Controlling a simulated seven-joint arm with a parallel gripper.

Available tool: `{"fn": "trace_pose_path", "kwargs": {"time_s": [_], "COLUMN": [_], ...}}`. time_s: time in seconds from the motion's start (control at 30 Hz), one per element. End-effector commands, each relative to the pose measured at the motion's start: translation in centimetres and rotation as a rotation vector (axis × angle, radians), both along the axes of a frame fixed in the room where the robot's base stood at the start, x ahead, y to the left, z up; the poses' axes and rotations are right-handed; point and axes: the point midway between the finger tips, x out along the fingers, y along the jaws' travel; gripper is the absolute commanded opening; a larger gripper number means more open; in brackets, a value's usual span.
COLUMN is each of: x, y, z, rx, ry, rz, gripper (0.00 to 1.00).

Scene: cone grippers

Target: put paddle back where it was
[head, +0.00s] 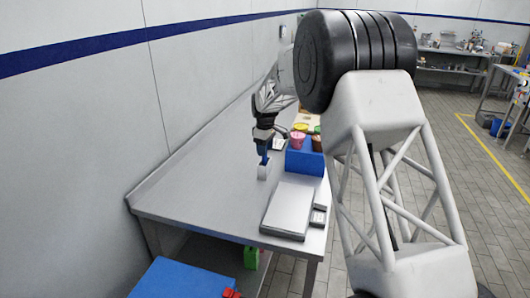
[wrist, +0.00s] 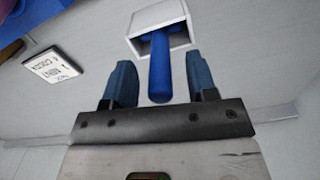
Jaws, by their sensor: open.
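The paddle (wrist: 160,68) is blue, and its rounded handle sticks out of a small white square holder (wrist: 146,16). Its lower part is hidden inside the holder. In the wrist view my gripper (wrist: 160,75) is open, with one blue finger on each side of the handle. Gaps show between the handle and both fingers, so it holds nothing.
A blue box (head: 306,160) with colourful tubs (head: 298,139) stands right of the holder. A flat grey scale-like device (head: 289,207) lies in front on the table (head: 200,195). A small label sign (wrist: 52,65) lies near the holder. The table's left part is clear.

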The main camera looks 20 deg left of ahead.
Motion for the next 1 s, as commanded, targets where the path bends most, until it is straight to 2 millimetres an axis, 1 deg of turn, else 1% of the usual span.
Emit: {"fn": "trace_pose_path", "kwargs": {"time_s": [0.03, 0.2, 0.4, 0.57, 1.0], "x": [0.0, 0.0, 0.0, 0.0, -0.1], "y": [0.0, 0.0, 0.0, 0.0, -0.3], "z": [0.7, 3.0, 5.0, 5.7, 5.9], "rx": [0.002, 0.002, 0.001, 0.001, 0.002], "ry": [-0.002, -0.003, -0.001, -0.001, -0.002], "rz": [0.000, 0.000, 0.000, 0.000, -0.005], "gripper": [0.52, 0.52, 0.52, 0.52, 0.52]}}
